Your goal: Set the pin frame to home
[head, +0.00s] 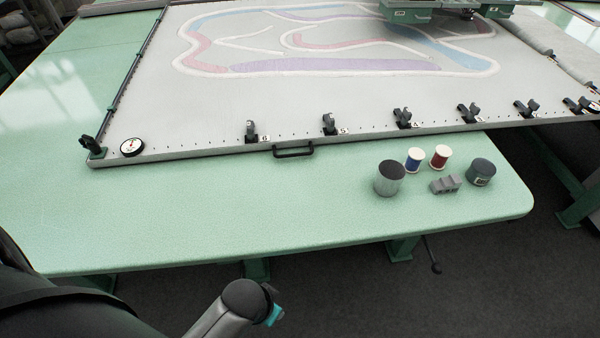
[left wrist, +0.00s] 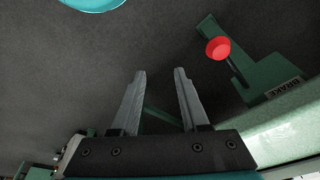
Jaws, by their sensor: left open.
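The pin frame (head: 220,153) lies on the green table in the head view. Grey cloth with a blue, red and purple pattern is stretched across it. A black handle (head: 293,150) is fixed to its front rail, and a round white dial (head: 132,147) sits at its front left corner. My left gripper (left wrist: 160,75) is open and empty in the left wrist view, over dark floor, apart from the frame. To its right a red knob (left wrist: 218,48) stands on a lever at a green part marked BRAKE. My right gripper is not in view.
Numbered black clamps (head: 329,124) line the front rail. A metal cup (head: 390,178), blue spool (head: 414,160), red spool (head: 439,157), grey block (head: 446,185) and dark round tin (head: 481,172) stand on the right of the green table (head: 220,215). The table's front left is clear.

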